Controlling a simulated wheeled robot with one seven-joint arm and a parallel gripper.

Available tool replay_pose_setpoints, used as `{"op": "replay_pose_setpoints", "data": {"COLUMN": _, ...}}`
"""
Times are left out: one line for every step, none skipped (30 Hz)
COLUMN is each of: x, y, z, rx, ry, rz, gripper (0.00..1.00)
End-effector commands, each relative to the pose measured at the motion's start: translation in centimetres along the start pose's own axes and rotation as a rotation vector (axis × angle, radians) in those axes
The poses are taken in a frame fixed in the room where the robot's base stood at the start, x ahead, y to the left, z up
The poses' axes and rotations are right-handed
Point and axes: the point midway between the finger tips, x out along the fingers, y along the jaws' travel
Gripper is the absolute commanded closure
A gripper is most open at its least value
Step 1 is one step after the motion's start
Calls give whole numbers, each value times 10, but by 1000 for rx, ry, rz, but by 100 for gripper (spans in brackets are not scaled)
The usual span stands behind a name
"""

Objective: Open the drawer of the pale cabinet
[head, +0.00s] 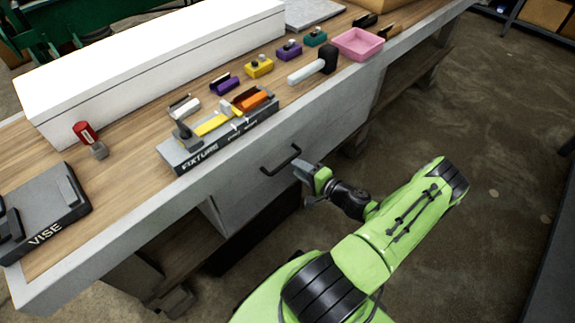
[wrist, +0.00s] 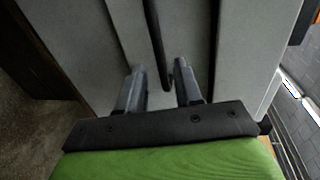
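The pale grey cabinet (head: 238,200) sits under the workbench's front edge. Its drawer front carries a dark bar handle (head: 281,161), and the drawer looks shut in the head view. My gripper (head: 303,172) is just in front of the drawer, close to the right end of the handle. In the wrist view my gripper (wrist: 160,73) is open, with a finger on either side of the dark handle (wrist: 156,40). Gaps show between fingers and bar, and I see no contact. The pale drawer front (wrist: 187,30) lies behind the fingers.
The wooden benchtop (head: 120,185) above holds a grey fixture (head: 222,135), a vise (head: 42,215), a hammer (head: 315,66), a pink tray (head: 358,44) and a long white box (head: 150,65). The floor (head: 480,130) to the right is clear.

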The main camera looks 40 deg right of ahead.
Motion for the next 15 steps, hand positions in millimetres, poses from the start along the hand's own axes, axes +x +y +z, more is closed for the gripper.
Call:
{"op": "replay_pose_setpoints", "data": {"x": 14, "y": 2, "z": 1, "rx": -2, "ry": -4, "rz": -3, "gripper": 65}}
{"op": "replay_pose_setpoints", "data": {"x": 21, "y": 3, "z": 1, "rx": -3, "ry": -4, "rz": -1, "gripper": 65}}
{"op": "replay_pose_setpoints", "data": {"x": 30, "y": 2, "z": 1, "rx": -2, "ry": -4, "rz": -1, "gripper": 65}}
{"op": "replay_pose_setpoints", "data": {"x": 36, "y": 2, "z": 1, "rx": -3, "ry": -3, "rz": -1, "gripper": 65}}
{"op": "replay_pose_setpoints", "data": {"x": 41, "y": 2, "z": 1, "rx": -2, "ry": -3, "rz": -2, "gripper": 65}}
{"op": "replay_pose_setpoints", "data": {"x": 48, "y": 2, "z": 1, "rx": -2, "ry": -2, "rz": 0, "gripper": 65}}
{"op": "replay_pose_setpoints", "data": {"x": 52, "y": 2, "z": 0, "rx": -2, "ry": -2, "rz": 0, "gripper": 65}}
{"op": "replay_pose_setpoints", "data": {"x": 55, "y": 2, "z": 1, "rx": -2, "ry": -3, "rz": 0, "gripper": 65}}
{"op": "replay_pose_setpoints", "data": {"x": 58, "y": 1, "z": 0, "rx": 0, "ry": -2, "rz": 0, "gripper": 65}}
{"op": "replay_pose_setpoints", "data": {"x": 60, "y": 1, "z": 0, "rx": 0, "ry": -1, "rz": 0, "gripper": 65}}
{"op": "replay_pose_setpoints", "data": {"x": 61, "y": 1, "z": 0, "rx": 0, "ry": 0, "rz": 0, "gripper": 65}}
{"op": "replay_pose_setpoints", "data": {"x": 62, "y": 0, "z": 0, "rx": 0, "ry": 0, "rz": 0, "gripper": 65}}
{"op": "replay_pose_setpoints", "data": {"x": 62, "y": 0, "z": 0, "rx": 0, "ry": 0, "rz": 0, "gripper": 65}}
{"op": "replay_pose_setpoints", "data": {"x": 63, "y": 0, "z": 0, "rx": 0, "ry": 0, "rz": 0, "gripper": 65}}
{"op": "replay_pose_setpoints", "data": {"x": 62, "y": 0, "z": 0, "rx": 0, "ry": 0, "rz": 0, "gripper": 65}}
